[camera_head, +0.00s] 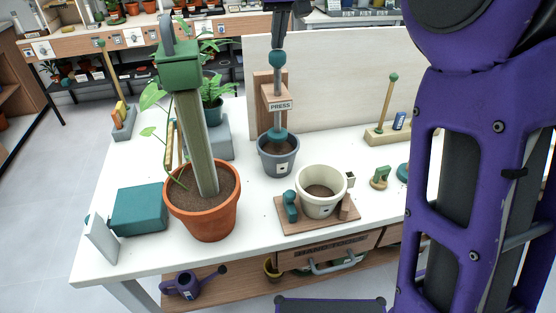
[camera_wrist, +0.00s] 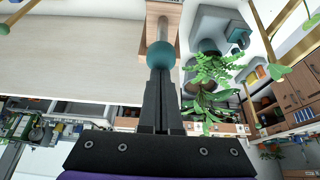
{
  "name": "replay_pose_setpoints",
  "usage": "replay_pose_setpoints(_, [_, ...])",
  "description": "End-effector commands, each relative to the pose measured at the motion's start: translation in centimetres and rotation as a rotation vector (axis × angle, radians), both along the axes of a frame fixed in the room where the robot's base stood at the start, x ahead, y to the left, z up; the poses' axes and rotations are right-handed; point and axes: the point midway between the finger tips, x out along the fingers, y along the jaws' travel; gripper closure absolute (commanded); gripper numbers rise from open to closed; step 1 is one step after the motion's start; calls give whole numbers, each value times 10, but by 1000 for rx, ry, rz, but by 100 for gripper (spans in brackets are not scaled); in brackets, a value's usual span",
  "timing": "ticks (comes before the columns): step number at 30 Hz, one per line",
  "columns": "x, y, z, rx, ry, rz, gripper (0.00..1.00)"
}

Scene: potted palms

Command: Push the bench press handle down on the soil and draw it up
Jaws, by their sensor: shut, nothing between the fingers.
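The bench press (camera_head: 280,105) is a wooden stand labelled PRESS with a grey upright rod. Its teal ball handle (camera_head: 278,59) tops the rod, and a teal presser (camera_head: 277,135) is at the lower end. A grey pot (camera_head: 279,163) with dark soil stands under it; the presser is at the pot's mouth, and its contact with the soil is unclear. My gripper (camera_head: 278,46) is shut and empty, pointing down just above the ball handle. In the wrist view the closed fingertips (camera_wrist: 160,72) meet the ball's edge (camera_wrist: 161,53); I cannot tell touching from a slight gap.
A terracotta pot (camera_head: 205,220) with a tall green-topped post stands left of the press. A cream pot (camera_head: 320,200) on a wooden base is in front. A teal box (camera_head: 140,208) sits at left. A pale board (camera_head: 340,85) rises behind the press.

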Motion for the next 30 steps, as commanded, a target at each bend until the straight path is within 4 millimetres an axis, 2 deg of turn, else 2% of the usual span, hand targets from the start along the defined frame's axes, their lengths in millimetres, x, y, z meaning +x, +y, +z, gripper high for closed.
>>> replay_pose_setpoints(30, [0,0,-43,0,1,0,100])
